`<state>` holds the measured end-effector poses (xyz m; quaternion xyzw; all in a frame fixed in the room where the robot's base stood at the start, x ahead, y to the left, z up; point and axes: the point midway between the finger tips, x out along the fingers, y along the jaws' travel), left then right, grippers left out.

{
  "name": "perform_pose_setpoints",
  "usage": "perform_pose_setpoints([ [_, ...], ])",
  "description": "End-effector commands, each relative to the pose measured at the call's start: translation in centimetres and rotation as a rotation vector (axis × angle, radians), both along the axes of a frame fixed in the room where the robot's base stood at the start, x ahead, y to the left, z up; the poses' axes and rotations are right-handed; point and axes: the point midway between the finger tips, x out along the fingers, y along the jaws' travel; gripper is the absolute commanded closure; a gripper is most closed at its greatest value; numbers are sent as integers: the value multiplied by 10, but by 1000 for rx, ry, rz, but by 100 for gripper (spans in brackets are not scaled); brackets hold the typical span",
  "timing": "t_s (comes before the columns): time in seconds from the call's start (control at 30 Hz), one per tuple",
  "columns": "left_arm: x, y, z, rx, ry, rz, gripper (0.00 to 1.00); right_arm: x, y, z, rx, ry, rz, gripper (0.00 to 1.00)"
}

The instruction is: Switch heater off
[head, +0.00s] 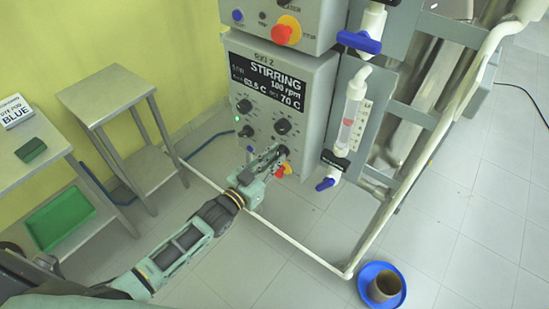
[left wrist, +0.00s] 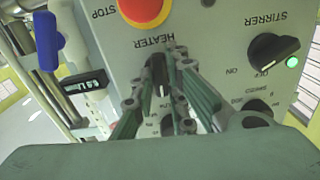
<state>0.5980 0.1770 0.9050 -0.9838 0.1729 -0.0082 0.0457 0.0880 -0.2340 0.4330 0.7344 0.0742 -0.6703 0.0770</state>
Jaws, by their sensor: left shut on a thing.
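The reactor control panel (head: 310,110) has a black display reading STIRRING, 100 rpm, about 63.5 C and SET 70 C. In the left wrist view, which is upside down, the black heater knob (left wrist: 157,68) sits beside the HEATER label. My left gripper (head: 276,158) reaches the lower right of the panel. In the left wrist view its fingers (left wrist: 165,88) are shut on the heater knob and partly hide it. The knob's exact setting is hard to read. My right gripper is not in view.
The stirrer knob (left wrist: 272,52) with a lit green lamp (left wrist: 293,62) is beside the heater knob. A red stop button (left wrist: 143,8) is close by. A blue-handled valve (head: 326,184) is to the right. A pot (head: 384,287) stands on a blue dish on the floor.

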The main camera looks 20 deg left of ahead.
Motion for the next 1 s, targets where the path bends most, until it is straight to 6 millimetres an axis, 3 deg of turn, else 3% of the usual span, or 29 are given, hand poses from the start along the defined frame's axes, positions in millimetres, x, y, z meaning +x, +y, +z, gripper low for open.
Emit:
perform_pose_setpoints([
  [0.77, -1, -1, -2, -104, 42, -1, 100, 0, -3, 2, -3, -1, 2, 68],
  [0.8, -1, -1, -2, -104, 42, -1, 85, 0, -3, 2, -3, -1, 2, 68],
  [1.0, 0, 0, -1, -103, 39, -1, 68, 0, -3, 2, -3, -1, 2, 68],
])
